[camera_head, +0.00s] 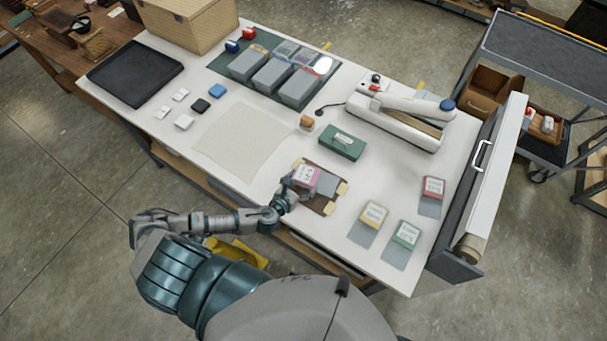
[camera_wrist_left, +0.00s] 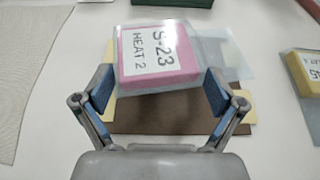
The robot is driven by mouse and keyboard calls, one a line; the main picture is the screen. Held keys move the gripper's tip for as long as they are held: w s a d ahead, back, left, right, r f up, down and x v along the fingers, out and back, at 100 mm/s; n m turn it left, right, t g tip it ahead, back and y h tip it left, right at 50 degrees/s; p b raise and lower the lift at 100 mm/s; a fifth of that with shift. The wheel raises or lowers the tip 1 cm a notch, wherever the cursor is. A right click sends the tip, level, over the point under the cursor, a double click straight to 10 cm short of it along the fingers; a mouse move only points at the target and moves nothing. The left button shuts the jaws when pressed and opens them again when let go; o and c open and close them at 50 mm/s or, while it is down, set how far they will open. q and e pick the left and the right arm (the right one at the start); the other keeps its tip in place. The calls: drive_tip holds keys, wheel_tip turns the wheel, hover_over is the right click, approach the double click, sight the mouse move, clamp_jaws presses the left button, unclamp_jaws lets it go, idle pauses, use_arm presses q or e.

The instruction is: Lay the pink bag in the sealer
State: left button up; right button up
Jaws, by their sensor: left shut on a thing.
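The pink bag (camera_head: 306,176) is a clear pouch with a pink block and a white label reading S-23, HEAT 2. It also shows in the left wrist view (camera_wrist_left: 185,72). My left gripper (camera_head: 296,184) is shut on it, one blue-padded finger at each side. The bag is over a brown board (camera_head: 325,203) with pale yellow corner tabs; I cannot tell whether it touches the board. The sealer (camera_head: 395,124) is a white machine at the table's back right, with a long arm, a blue knob and a red button. Its arm looks raised. My right gripper is not in view.
A green box (camera_head: 343,142) stands between the bag and the sealer. Yellow (camera_head: 373,215), green (camera_head: 406,234) and red (camera_head: 432,188) bags lie at the right. A pale mat (camera_head: 240,141) lies left.

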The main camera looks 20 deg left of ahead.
use_arm(q)
drive_tip(key=s, duration=0.3)
drive_tip(key=s+d+b, duration=0.1)
drive_tip(key=s, duration=0.3)
drive_tip(key=s+d+r, duration=0.1)
drive_tip(key=s, duration=0.2)
drive_tip(key=shift+s+d, duration=0.15)
drive_tip(key=shift+d, duration=0.05)
drive_tip(key=n+y+b, duration=0.1)
drive_tip(key=y+b, duration=0.1)
drive_tip(key=b, duration=0.3)
approach(311, 180)
drive_tip(key=shift+t, duration=0.4)
drive_tip(key=w, duration=0.4)
drive_tip(key=shift+w+a+r, duration=0.2)
drive_tip(key=shift+a+r, duration=0.15)
drive_tip(key=shift+a, duration=0.05)
drive_tip(key=shift+n, duration=0.4)
drive_tip(key=w+r+b, duration=0.1)
drive_tip(key=w+r, duration=0.1)
drive_tip(key=w+r+b, duration=0.1)
drive_tip(key=w+r, duration=0.1)
drive_tip(key=shift+w+d+r, duration=0.1)
drive_tip(key=shift+w+d, duration=0.15)
drive_tip(key=shift+w, duration=0.05)
drive_tip(key=shift+w+d+r+g, duration=0.1)
drive_tip(key=shift+w+r+g, duration=0.05)
drive_tip(key=shift+r+g, duration=0.15)
drive_tip(key=shift+r, duration=0.2)
